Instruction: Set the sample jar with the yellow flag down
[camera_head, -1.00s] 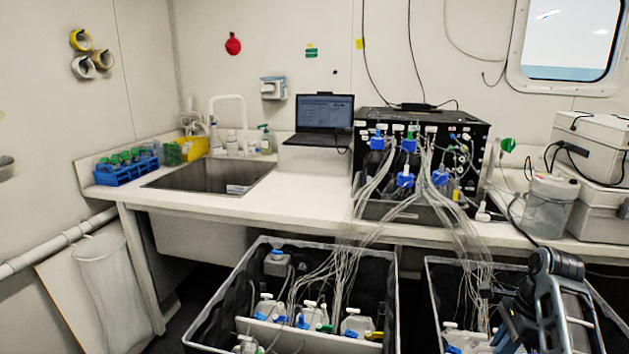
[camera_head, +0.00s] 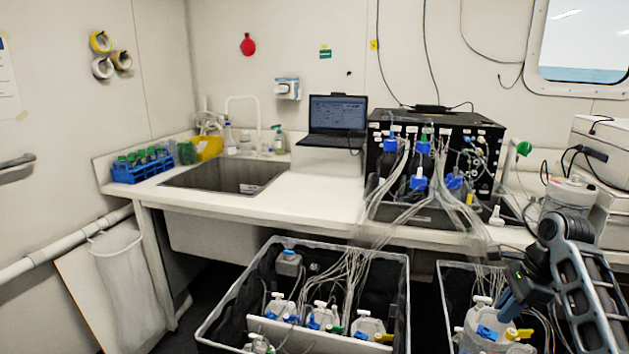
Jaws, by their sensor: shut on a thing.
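A translucent, white-capped sample jar (camera_head: 483,338) with a yellow flag (camera_head: 519,334) and a blue tag is at the lower right, over the right crate (camera_head: 447,300). My gripper (camera_head: 506,303) reaches down from the right to the top of this jar and is shut on it. The fingertips are partly hidden against the jar top. The jar's lower part is cut off by the picture edge, so I cannot tell whether it touches anything below.
The left crate (camera_head: 225,310) holds several similar jars with tubing, one (camera_head: 368,325) also with a yellow tag. Tubes run up to dark bottles by a black box (camera_head: 470,124) on the bench (camera_head: 300,195). A sink (camera_head: 225,177) and a blue rack (camera_head: 143,172) are left.

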